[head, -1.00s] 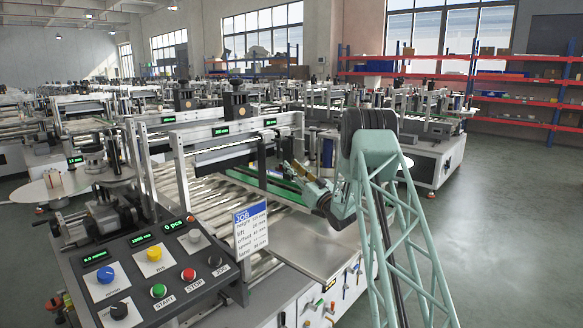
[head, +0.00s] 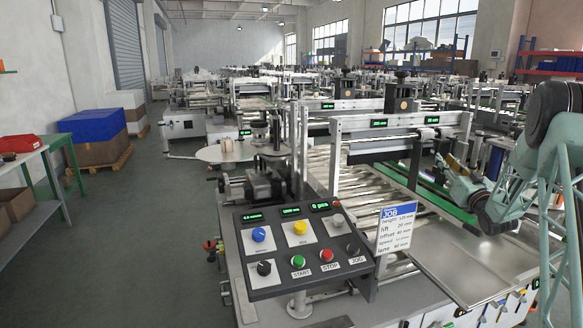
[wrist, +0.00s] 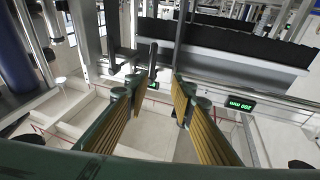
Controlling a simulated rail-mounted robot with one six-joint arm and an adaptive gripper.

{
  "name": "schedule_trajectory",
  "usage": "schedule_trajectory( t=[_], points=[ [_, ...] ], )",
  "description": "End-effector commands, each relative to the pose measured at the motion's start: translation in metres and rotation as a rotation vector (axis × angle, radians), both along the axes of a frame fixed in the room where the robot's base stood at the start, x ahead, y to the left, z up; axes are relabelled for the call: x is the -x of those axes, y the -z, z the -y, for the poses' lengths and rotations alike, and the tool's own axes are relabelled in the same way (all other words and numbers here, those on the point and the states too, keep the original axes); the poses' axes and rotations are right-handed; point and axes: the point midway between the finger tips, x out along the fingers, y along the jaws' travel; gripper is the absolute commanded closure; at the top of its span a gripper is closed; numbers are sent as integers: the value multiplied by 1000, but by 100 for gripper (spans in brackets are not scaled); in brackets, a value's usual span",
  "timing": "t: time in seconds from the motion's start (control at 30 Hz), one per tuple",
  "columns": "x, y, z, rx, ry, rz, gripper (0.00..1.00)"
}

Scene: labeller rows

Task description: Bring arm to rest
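My arm, a pale green lattice link with a dark joint, stands at the right edge of the head view. My gripper (head: 452,168) is at its end, over the near labelling machine (head: 440,262), left of my arm's elbow. In the wrist view, the two fingers of my gripper (wrist: 163,88) have gold ribbed pads and stand apart. Nothing shows between them except the background of machine frame and pale surfaces. In the head view the fingertips are small, and I cannot tell whether they touch the machine.
A control panel (head: 296,248) with coloured buttons and a job card (head: 397,228) stand at the machine's front. A green display (wrist: 241,104) and dark bar (wrist: 235,43) are near the gripper. A green table (head: 66,140) and blue box (head: 92,125) stand left. The left floor aisle is open.

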Motion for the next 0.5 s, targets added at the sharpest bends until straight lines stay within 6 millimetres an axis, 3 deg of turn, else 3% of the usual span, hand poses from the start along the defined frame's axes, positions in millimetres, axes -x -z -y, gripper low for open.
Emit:
schedule_trajectory(
  t=[0.5],
  points=[
    [8, -61, -44, 31, 76, -155, 77]
  ],
)
